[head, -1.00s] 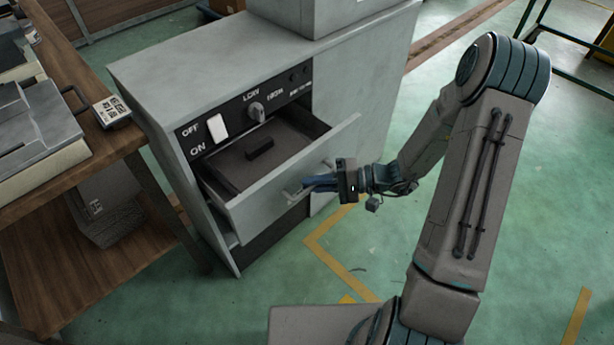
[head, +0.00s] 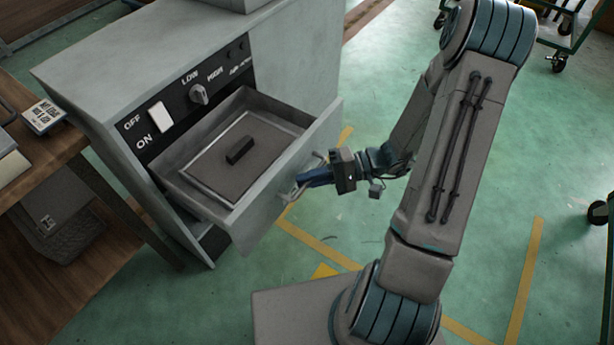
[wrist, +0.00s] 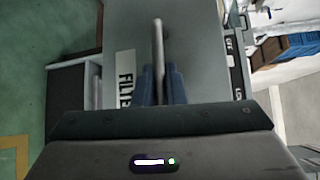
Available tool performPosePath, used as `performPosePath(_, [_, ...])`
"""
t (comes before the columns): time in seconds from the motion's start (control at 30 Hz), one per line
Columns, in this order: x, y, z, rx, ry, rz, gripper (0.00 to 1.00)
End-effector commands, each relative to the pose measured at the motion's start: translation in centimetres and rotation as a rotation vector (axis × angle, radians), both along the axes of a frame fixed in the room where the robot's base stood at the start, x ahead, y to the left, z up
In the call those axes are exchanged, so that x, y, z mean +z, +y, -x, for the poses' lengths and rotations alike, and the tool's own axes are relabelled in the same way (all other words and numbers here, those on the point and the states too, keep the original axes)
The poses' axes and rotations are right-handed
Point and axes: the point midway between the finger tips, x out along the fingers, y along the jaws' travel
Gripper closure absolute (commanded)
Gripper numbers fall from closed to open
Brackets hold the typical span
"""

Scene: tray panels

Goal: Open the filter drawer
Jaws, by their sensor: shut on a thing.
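The filter drawer (head: 277,204) stands well out of the grey cabinet (head: 110,80). Inside it lies a flat dark panel (head: 215,175) with a black block-shaped grip (head: 240,150) on it. My gripper (head: 308,179) is at the drawer front, its blue fingers shut on the bar handle (head: 288,193). In the wrist view the handle (wrist: 158,50) runs up from between the fingers (wrist: 158,88). Beside it is a white label (wrist: 126,78) with partly hidden letters that begin "FILT".
The cabinet panel above the drawer has a white OFF/ON switch (head: 161,116) and a LOW/HIGH knob (head: 199,94).

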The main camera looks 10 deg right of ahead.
Motion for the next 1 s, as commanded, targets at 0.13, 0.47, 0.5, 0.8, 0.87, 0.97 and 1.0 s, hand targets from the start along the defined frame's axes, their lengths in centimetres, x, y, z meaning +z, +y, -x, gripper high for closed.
performPosePath(0.13, [-0.1,0.1,0.1,0.003,0.002,0.000,0.84])
performPosePath(0.47, [0.0,0.0,0.0,0.001,0.000,0.001,0.68])
performPosePath(0.5, [0.0,-0.1,0.0,0.000,0.000,0.001,0.68])
performPosePath(0.8, [0.8,-4.6,-0.2,-0.003,-0.002,0.003,0.68])
performPosePath(0.87, [1.0,-6.0,-0.2,-0.002,-0.001,0.003,0.68])
performPosePath(0.97, [1.3,-8.3,-0.2,-0.003,0.000,0.002,0.68])
performPosePath(1.0, [1.4,-9.1,-0.2,-0.002,-0.001,0.001,0.68])
